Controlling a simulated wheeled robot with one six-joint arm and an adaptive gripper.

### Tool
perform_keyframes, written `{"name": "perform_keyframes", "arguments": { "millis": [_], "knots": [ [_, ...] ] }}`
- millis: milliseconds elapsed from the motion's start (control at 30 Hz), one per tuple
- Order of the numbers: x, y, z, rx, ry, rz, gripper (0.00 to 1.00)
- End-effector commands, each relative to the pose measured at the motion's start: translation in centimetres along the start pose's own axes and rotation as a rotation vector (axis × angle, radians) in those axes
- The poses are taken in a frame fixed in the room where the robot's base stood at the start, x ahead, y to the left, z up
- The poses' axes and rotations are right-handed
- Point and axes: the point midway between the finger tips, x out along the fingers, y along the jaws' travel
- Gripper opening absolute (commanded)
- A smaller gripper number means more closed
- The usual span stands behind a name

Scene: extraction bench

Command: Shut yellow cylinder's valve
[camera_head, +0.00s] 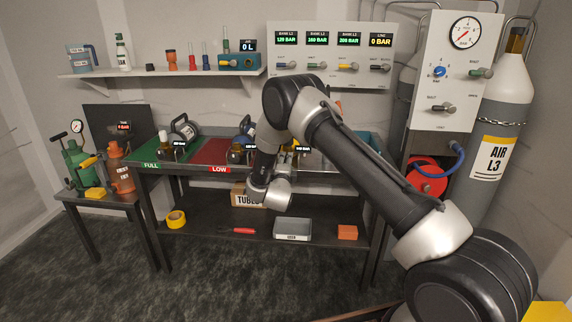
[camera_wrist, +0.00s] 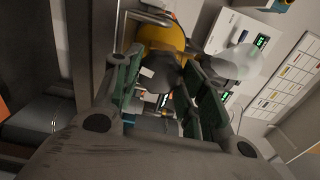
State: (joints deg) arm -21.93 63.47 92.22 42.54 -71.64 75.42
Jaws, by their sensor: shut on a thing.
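In the wrist view a yellow, rounded cylinder (camera_wrist: 160,38) lies just beyond my fingertips. A dark, knob-like valve part (camera_wrist: 162,72) sits in front of it. My gripper (camera_wrist: 160,66) has its two green-padded fingers on either side of this dark part and is shut on it. The exact contact and the valve's turn position cannot be made out. In the head view my arm hides the gripper and most of the cylinder; a little yellow (camera_head: 287,147) shows beside the arm at the bench.
The bench has a green FULL mat (camera_head: 150,166) and a red LOW mat (camera_head: 217,169), with small cylinders around them. A grey tray (camera_head: 292,229) and an orange block (camera_head: 347,232) lie on the lower shelf. A gauge panel (camera_head: 458,110) and an AIR L3 cylinder (camera_head: 500,110) stand right.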

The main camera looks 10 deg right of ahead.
Motion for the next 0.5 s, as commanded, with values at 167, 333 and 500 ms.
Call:
{"name": "perform_keyframes", "arguments": {
  "millis": [167,333,500],
  "knots": [
    [-0.04,0.15,-0.08,0.163,0.001,0.002,0.18],
    [-0.05,0.18,-0.08,0.325,0.002,0.002,0.18],
    [-0.05,0.22,-0.07,0.486,0.002,0.002,0.18]
  ]
}}
